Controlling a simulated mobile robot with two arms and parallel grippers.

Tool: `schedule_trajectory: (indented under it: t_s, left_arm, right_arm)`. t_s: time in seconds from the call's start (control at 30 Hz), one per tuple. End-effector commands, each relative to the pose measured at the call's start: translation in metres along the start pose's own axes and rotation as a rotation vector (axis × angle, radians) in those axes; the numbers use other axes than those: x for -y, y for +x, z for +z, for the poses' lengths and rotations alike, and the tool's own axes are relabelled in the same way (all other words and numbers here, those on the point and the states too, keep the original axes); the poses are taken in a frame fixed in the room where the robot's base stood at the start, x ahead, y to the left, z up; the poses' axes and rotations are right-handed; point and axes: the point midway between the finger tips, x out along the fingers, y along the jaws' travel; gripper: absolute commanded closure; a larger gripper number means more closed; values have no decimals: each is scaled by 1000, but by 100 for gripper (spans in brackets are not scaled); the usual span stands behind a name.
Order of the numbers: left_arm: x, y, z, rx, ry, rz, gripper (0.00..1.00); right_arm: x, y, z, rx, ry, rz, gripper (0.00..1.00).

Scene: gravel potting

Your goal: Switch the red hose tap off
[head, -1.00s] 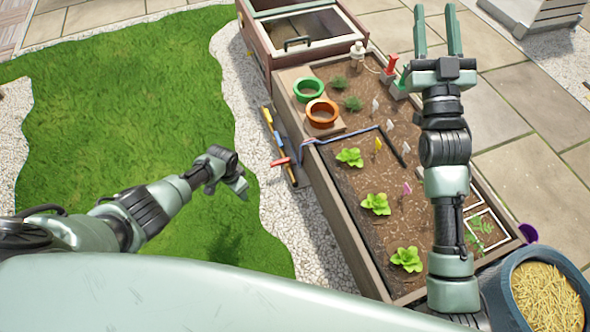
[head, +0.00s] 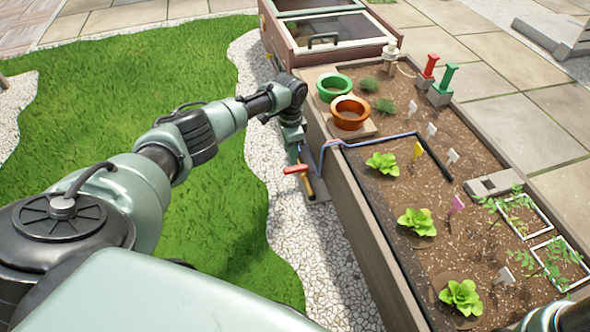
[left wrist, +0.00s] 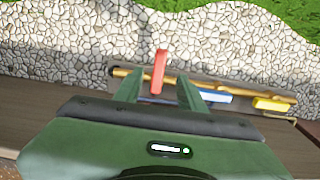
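The red tap handle (head: 295,169) sits on a brass pipe beside the raised bed's left wall. In the left wrist view the red handle (left wrist: 160,72) points across the pipe, in the gap between the two fingertips as seen from there. My left gripper (head: 294,153) is just behind the handle in the head view. In the left wrist view its green fingers (left wrist: 160,77) are apart and hold nothing. I cannot tell whether they touch the handle. A blue handle (left wrist: 203,96) and a yellow handle (left wrist: 273,104) lie farther right along the pipe. My right gripper is out of view.
A blue hose (head: 365,140) runs from the pipe over the wooden bed wall (head: 352,205). Gravel (head: 325,255) and lawn lie left of the bed.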

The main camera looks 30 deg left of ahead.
Motion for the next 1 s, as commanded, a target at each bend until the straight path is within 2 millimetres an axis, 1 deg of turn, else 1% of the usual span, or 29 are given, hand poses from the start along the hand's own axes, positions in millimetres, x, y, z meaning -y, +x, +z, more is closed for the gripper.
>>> schedule_trajectory:
  t_s: [0.03,0.13,0.3,0.4,0.53,0.77,0.8,0.87,0.9,0.93,1.0]
  left_arm:
    - [0,10,0,1,0,1,60]
    - [-1,25,0,1,0,1,60]
    - [0,52,0,1,0,0,60]
    - [0,64,0,0,0,1,60]
    - [0,71,0,-1,0,0,60]
    - [0,70,0,-1,-1,0,60]
    - [0,70,0,-1,-1,0,66]
    - [0,70,0,-1,-1,0,82]
    - [0,70,0,-1,-1,0,93]
    - [0,70,0,-1,-1,0,100]
    - [0,70,0,-1,-1,0,100]
  right_arm:
    - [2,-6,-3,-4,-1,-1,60]
    - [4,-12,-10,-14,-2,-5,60]
    - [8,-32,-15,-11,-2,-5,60]
    - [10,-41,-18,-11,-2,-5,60]
    - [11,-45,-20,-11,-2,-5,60]
    - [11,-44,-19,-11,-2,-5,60]
    - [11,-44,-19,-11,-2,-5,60]
    - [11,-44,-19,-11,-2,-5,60]
    - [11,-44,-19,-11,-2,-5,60]
    - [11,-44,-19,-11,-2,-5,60]
    - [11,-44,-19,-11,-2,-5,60]
